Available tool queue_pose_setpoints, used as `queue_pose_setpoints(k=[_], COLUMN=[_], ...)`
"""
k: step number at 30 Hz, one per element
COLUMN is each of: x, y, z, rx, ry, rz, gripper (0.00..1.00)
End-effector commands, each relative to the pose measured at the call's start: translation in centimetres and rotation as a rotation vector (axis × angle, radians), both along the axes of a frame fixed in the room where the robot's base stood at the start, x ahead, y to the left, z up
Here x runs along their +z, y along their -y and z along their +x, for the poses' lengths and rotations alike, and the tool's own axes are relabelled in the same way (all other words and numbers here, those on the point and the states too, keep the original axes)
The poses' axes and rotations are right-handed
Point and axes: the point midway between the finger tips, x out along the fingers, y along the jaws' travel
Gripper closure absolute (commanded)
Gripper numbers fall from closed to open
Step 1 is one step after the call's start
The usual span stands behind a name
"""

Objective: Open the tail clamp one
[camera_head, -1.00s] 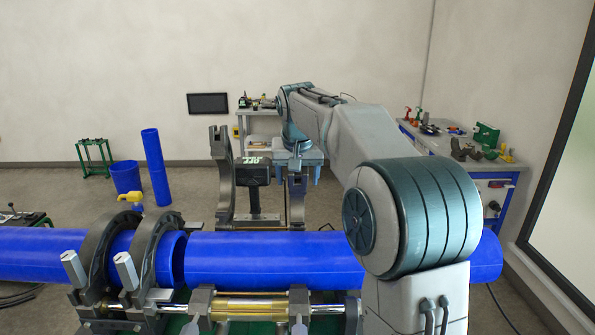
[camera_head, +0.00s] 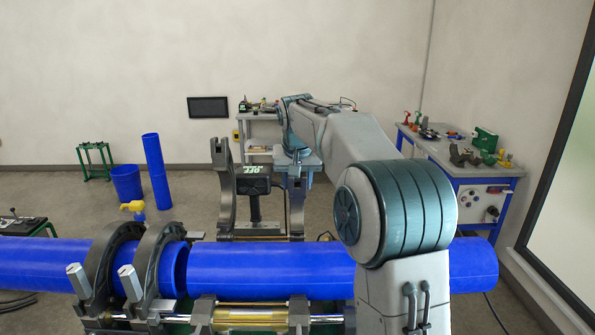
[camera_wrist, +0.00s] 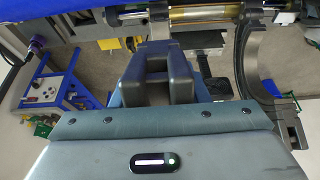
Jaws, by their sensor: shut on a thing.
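Two dark curved upper clamp halves stand upright, swung back behind the long blue pipe (camera_head: 270,271). The right one, tail clamp one (camera_head: 297,207), has its upper end at my gripper (camera_head: 299,172), which the wrist and arm partly hide in the head view. In the wrist view my gripper (camera_wrist: 166,73) has its two dark fingers close together, shut on the clamp's end, which the fingers mostly cover. The left open clamp half (camera_head: 220,187) stands apart from the gripper; its curved arm also shows in the wrist view (camera_wrist: 250,62).
Two closed clamps (camera_head: 153,260) hold the left pipe, with a gap before the right pipe. A dark device with a lit display (camera_head: 253,182) stands between the open clamp halves. Behind are a blue bin (camera_head: 126,184), an upright blue pipe (camera_head: 157,172) and a workbench (camera_head: 480,185).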

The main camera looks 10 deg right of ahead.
Motion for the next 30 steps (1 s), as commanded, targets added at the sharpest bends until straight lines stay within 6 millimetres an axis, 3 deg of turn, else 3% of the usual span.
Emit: queue_pose_setpoints(k=[1,6,18,30], x=[0.8,1.1,1.0,1.8], y=[0.0,0.2,0.3,1.0], z=[0.6,1.5,1.8,5.5], rx=[0.001,0.000,0.000,0.000], ry=[0.007,0.009,0.010,0.012], rz=[0.000,-0.001,-0.001,0.000], gripper=[0.77,0.77,0.77,0.77])
